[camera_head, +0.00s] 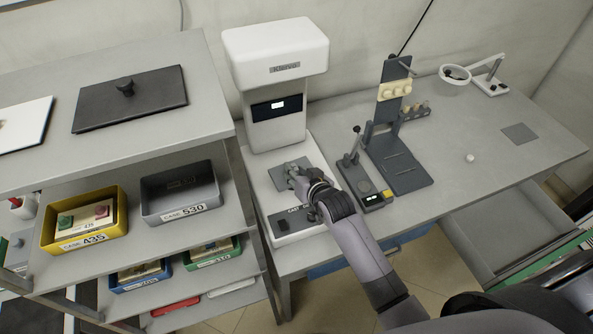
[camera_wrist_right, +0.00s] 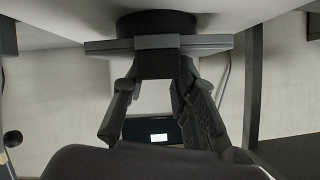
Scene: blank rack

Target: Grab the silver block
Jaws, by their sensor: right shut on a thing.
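My right gripper (camera_head: 297,176) reaches over the base of the white Klervo machine (camera_head: 276,60), in front of its column. In the wrist view the fingers of the right gripper (camera_wrist_right: 157,82) close in on a small grey block (camera_wrist_right: 158,44), which I take for the silver block. The gripper is shut on it. In the head view the block is small and partly hidden by the fingers, so its exact shape is unclear. A flat grey plate (camera_head: 280,177) shows around the fingertips. My left gripper is not in view.
The machine's control panel (camera_head: 292,221) lies in front of the gripper. A dark device (camera_head: 360,180) and a stand with cream parts (camera_head: 395,88) are to the right. A shelf with a yellow case (camera_head: 116,235) and grey case (camera_head: 180,193) is at left. The right bench (camera_head: 500,165) has free room.

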